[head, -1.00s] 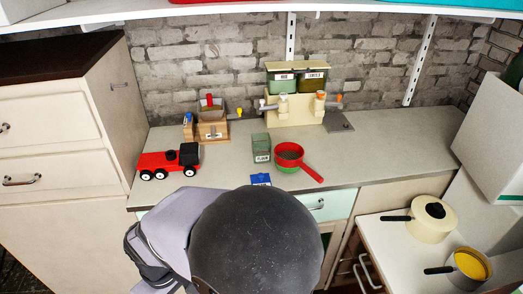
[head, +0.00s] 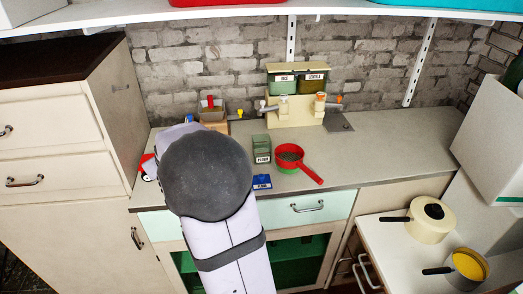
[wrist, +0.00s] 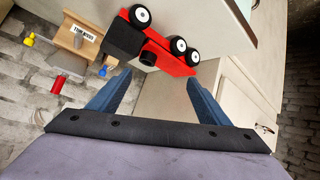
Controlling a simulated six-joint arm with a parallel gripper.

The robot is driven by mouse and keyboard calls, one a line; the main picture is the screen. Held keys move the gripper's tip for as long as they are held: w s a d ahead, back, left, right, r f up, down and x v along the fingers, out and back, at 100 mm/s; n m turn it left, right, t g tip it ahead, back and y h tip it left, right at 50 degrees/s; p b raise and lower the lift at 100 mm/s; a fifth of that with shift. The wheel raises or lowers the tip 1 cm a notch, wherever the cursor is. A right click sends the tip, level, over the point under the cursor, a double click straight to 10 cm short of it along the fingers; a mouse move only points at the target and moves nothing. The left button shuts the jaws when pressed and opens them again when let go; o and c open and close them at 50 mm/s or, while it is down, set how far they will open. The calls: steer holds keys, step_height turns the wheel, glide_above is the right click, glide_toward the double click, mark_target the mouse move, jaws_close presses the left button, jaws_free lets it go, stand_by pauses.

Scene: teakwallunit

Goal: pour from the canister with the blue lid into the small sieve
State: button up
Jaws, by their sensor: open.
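A low canister with a blue lid and a label (head: 262,181) stands near the counter's front edge in the head view. Behind it and to the right is a red sieve (head: 290,152) with dark mesh; its red handle points to the front right. A green bowl-like rim (head: 287,170) shows under the sieve. My gripper (wrist: 158,78) is open and empty, with its blue fingers apart in the wrist view. It is near a red toy truck (wrist: 165,50), left of the canister. In the head view my arm hides the gripper.
A green canister labelled flour (head: 262,150) stands just behind the blue-lidded one, left of the sieve. A wooden box (wrist: 77,38) lies beyond the truck. A dispenser (head: 297,105) stands at the back wall. The counter right of the sieve is clear.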

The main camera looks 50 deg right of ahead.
steer(key=w+d+r+t, duration=0.1)
steer(key=w+d+r, duration=0.15)
steer(key=d, duration=0.25)
steer(key=m+g+h+b, duration=0.1)
steer(key=m+h+b, duration=0.1)
steer(key=m+h, duration=0.45)
glide_toward(260, 138)
steer(key=w+d, duration=0.1)
steer(key=w+d+y, duration=0.1)
steer(key=d, duration=0.1)
steer(key=shift+w+d, duration=0.1)
steer(key=shift+w, duration=0.05)
steer(key=shift+s+f+m, duration=0.25)
steer(key=shift+s+m, duration=0.1)
steer(key=shift+w+p+x, duration=0.25)
steer(key=shift+p+x, duration=1.25)
steer(key=shift+x, duration=1.4)
steer(key=shift+w+d+f, duration=0.25)
steer(key=shift+w+d, duration=0.1)
steer(key=shift+w, duration=0.15)
